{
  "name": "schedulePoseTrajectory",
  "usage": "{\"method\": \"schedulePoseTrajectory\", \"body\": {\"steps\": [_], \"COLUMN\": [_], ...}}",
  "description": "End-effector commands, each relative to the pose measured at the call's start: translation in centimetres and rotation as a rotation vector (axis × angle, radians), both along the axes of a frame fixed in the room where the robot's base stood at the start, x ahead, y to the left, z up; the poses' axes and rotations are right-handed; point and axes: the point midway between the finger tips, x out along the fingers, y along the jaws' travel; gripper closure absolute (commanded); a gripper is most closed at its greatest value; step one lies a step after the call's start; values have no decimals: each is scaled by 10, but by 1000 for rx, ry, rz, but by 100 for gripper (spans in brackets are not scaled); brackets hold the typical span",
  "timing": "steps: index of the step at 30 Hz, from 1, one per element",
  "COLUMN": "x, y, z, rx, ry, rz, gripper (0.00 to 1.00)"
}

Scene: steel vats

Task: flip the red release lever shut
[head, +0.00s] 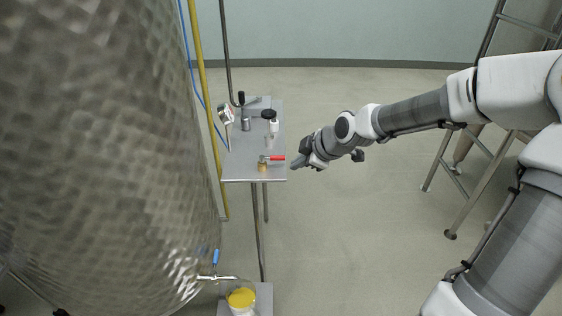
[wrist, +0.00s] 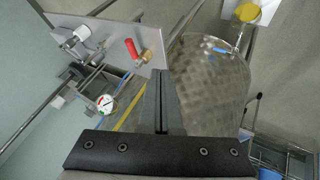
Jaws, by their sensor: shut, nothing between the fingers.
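The red release lever (head: 277,158) sticks out to the right from a small brass valve (head: 262,166) at the near end of a grey metal shelf. In the wrist view the red lever (wrist: 131,49) points to the upper left from the brass fitting (wrist: 146,56). My gripper (head: 295,163) is just right of the lever's free end, by the shelf's right edge, with a small gap showing. In the wrist view its fingers (wrist: 161,78) are together and empty, below the brass valve. I cannot tell whether a fingertip touches anything.
A large steel vat (head: 100,150) fills the left. A blue-handled tap (head: 216,258) is above a yellow-topped jar (head: 241,298).

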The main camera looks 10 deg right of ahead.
Motion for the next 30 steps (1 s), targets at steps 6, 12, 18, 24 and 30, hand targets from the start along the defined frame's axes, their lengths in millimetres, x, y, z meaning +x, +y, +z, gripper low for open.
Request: {"method": "schedulePoseTrajectory", "body": {"steps": [6,12,18,24,30], "x": [8,24,41,59,84], "y": [5,14,23,32,25], "z": [-14,-36,-59,-83,-72], "rx": [0,0,1,0,2], "ry": [0,0,1,0,-2], "rz": [2,2,2,2,-2], "gripper": [100,100,100,100,100]}}
